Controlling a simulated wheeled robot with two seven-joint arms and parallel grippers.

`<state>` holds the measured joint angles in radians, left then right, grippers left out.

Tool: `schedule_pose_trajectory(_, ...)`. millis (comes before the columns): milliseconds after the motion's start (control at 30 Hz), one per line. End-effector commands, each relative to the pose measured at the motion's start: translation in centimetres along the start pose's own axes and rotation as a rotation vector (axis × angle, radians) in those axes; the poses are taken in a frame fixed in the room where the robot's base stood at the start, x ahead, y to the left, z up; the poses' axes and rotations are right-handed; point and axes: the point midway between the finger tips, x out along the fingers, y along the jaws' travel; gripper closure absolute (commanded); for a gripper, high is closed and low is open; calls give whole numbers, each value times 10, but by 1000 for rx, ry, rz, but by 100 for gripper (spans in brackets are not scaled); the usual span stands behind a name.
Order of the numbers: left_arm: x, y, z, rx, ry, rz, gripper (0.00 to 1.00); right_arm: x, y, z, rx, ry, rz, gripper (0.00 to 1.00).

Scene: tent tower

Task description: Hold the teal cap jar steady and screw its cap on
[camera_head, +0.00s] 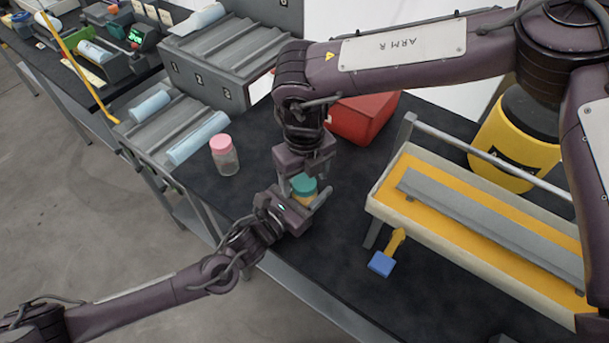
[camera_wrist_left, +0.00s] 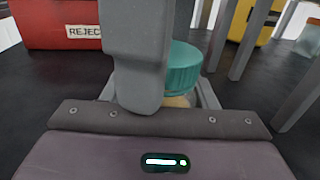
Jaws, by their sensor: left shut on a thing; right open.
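The teal cap jar (camera_head: 304,197) stands on the black table, with its teal cap (camera_head: 303,184) sitting on top. In the left wrist view the cap (camera_wrist_left: 181,68) shows ridged sides, and pale contents show below it. My left gripper (camera_head: 311,207) is shut on the jar's body from the front. My right gripper (camera_head: 301,178) points down from above with its fingers open around the cap; one of its fingers hides part of the jar in the left wrist view. I cannot tell whether the cap is threaded on or only resting.
A pink-capped jar (camera_head: 224,155) stands to the left. A red bin (camera_head: 364,117) is behind. A long tray with orange lining (camera_head: 383,191) and a blue-and-yellow tool (camera_head: 383,262) are to the right.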

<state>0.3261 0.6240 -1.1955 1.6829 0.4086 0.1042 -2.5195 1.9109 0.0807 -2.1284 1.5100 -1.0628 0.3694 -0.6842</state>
Motion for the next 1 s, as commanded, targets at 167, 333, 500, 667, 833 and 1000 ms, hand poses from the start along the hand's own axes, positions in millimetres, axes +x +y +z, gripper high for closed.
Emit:
schedule_pose_trajectory(167, 0, 0, 0, 0, 0, 0, 100, -1, 0, 0, 0, -1, 0, 30)
schedule_pose_trajectory(333, 0, 0, 0, 0, 0, 0, 100, -17, 0, 1, 0, -3, 2, 30)
schedule_pose_trajectory(500, 0, 0, 0, 0, 0, 0, 100, -52, 0, 1, -1, -5, 0, 30)
schedule_pose_trajectory(667, 0, 0, 0, 0, 0, 0, 100, -86, 0, 1, 0, -4, 1, 30)
schedule_pose_trajectory(833, 0, 0, 0, 0, 0, 0, 100, -110, 0, 1, 1, -2, 0, 30)
schedule_pose_trajectory(1000, 0, 0, 0, 0, -1, 0, 100, -119, 0, 0, 0, 0, 0, 30)
